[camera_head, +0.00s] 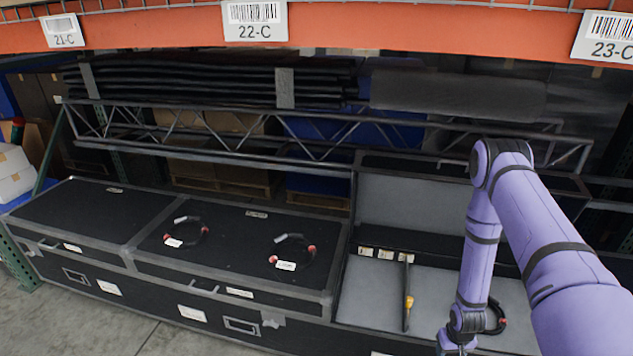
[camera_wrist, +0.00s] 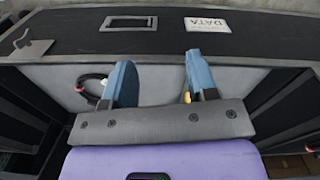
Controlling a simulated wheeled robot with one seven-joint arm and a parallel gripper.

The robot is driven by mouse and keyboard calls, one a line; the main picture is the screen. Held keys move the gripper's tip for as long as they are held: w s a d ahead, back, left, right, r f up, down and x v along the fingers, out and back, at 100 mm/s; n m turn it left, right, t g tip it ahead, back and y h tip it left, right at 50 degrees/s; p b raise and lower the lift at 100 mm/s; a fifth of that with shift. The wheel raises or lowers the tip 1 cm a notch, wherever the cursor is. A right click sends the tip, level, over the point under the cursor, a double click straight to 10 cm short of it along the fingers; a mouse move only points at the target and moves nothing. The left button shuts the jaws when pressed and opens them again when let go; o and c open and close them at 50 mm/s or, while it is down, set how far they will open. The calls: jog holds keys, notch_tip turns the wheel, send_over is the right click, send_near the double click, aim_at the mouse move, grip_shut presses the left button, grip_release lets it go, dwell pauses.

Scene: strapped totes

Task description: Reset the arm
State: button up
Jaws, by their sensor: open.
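My purple arm reaches down from the right in the head view, over the open right-hand case (camera_head: 380,300). The end of my gripper is at the bottom edge there, and its fingers are out of frame. In the wrist view my gripper (camera_wrist: 160,85) shows two blue fingers spread apart, with nothing between them. Below them is the grey-lined case compartment. A dark looped cable (camera_wrist: 92,90) lies beside the left finger in that view. The same loop (camera_head: 497,317) shows partly behind my arm in the head view.
Two coiled cables (camera_head: 185,232) (camera_head: 291,252) lie on the closed black case lid (camera_head: 235,235) at left. A divider (camera_head: 407,295) with a yellow item stands in the open case. A metal truss (camera_head: 230,145) runs behind, and an orange shelf beam (camera_head: 340,27) crosses above.

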jog(key=w+r, duration=0.7)
jog(key=r, duration=0.5)
jog(key=w+a+r+t, duration=0.1)
jog(key=w+a+r, duration=0.1)
jog(key=r, duration=1.3)
jog(key=w+a+r+t, duration=0.1)
jog(key=w+a+r, duration=0.1)
jog(key=r, duration=1.3)
jog(key=s+a+r+t, duration=0.1)
jog(key=s+a+r, duration=0.3)
jog(key=r, duration=0.5)
jog(key=s+a+r+t, duration=0.1)
jog(key=s+r, duration=0.5)
jog(key=r, duration=0.4)
jog(key=s+a+r, duration=0.1)
jog(key=s+r, duration=0.2)
jog(key=s, duration=0.3)
jog(key=s+a+r+n, duration=0.1)
jog(key=s+a+r, duration=0.1)
jog(key=s, duration=0.4)
jog(key=s+a+r+t, duration=0.1)
jog(key=s+r, duration=0.2)
jog(key=s, duration=0.3)
jog(key=shift+a+r, duration=0.2)
jog(key=shift+r, duration=0.1)
